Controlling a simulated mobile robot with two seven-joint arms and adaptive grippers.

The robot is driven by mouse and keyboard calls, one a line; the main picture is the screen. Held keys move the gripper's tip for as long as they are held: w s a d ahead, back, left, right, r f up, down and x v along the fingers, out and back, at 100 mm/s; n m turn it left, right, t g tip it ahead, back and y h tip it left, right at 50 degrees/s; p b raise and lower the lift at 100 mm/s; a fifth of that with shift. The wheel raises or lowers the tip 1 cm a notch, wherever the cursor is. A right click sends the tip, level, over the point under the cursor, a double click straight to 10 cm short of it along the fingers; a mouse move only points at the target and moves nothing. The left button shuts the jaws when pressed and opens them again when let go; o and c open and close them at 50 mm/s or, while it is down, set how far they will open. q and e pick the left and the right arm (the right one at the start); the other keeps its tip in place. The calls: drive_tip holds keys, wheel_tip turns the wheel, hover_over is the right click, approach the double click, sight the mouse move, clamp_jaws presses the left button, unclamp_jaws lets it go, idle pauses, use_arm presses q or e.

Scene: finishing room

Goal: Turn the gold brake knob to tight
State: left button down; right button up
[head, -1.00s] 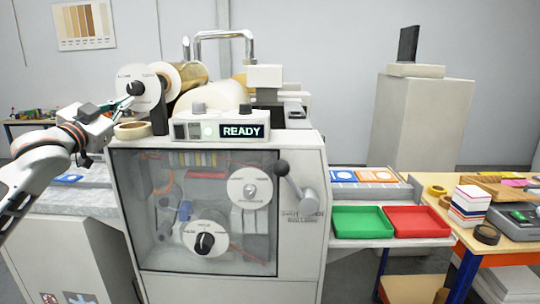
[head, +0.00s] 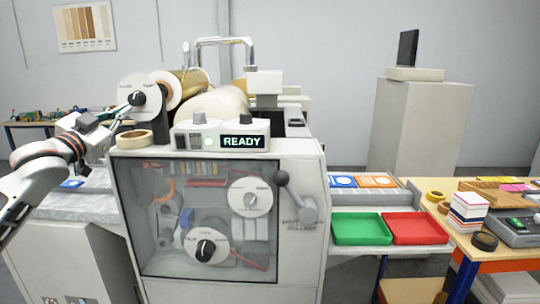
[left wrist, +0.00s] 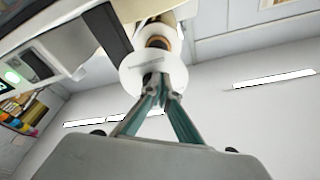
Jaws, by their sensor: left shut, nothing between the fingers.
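The brake knob (head: 138,97) is black and sits on a white dial at the left end of the gold roll (head: 190,80), on top of the machine. Small lettering stands at the dial's upper left and upper right; the pointer's exact setting is too small to tell. My left gripper (head: 128,103) comes in from the left, its fingertips at the knob's lower left; I cannot tell whether they touch it. In the left wrist view my closed fingertips (left wrist: 158,84) overlap the lower part of the white dial (left wrist: 140,66) and hide much of the knob. My right gripper is out of view.
A tape roll (head: 134,139) lies on the machine's top below the knob, beside the READY display (head: 242,142). A lever (head: 294,197) sticks out at right. Green (head: 361,228) and red (head: 416,228) trays stand further right.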

use_arm(q)
drive_tip(key=shift+a+r, duration=0.2)
drive_tip(key=shift+r, duration=0.1)
drive_tip(key=shift+f, duration=0.1)
drive_tip(key=shift+s+a+f, duration=0.1)
drive_tip(key=shift+a+f, duration=0.1)
drive_tip(key=v, duration=0.3)
drive_tip(key=r+v, duration=0.1)
drive_tip(key=v, duration=0.1)
drive_tip(key=shift+s+d, duration=0.25)
drive_tip(key=shift+s, duration=0.25)
